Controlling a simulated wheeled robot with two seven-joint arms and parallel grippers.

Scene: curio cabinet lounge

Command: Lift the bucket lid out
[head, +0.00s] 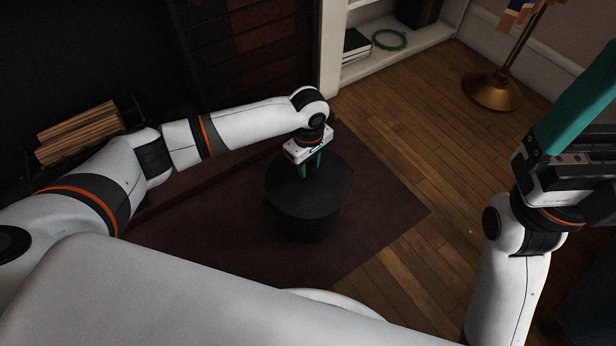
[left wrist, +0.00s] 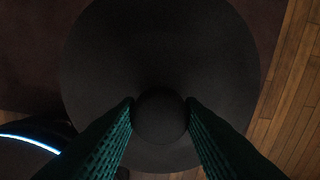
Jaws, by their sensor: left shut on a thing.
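The black bucket (head: 309,222) stands on a dark rug. Its round dark lid (head: 325,192) sits over the top; I cannot tell whether any gap lies between lid and bucket. My left gripper (head: 311,172) reaches down from above the lid. In the left wrist view the lid (left wrist: 160,50) fills the middle, and my left gripper's teal fingers (left wrist: 160,115) are shut on its round knob (left wrist: 160,115). My right gripper (head: 580,120) is raised at the right edge, pointing up, with its fingertips cut off by the frame.
The dark red rug (head: 385,215) lies on a wood floor (head: 410,140). Stacked logs (head: 80,133) are at the left. A white shelf (head: 400,50) holds books and a green ring (head: 389,40). A brass stand (head: 492,90) is at the back right.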

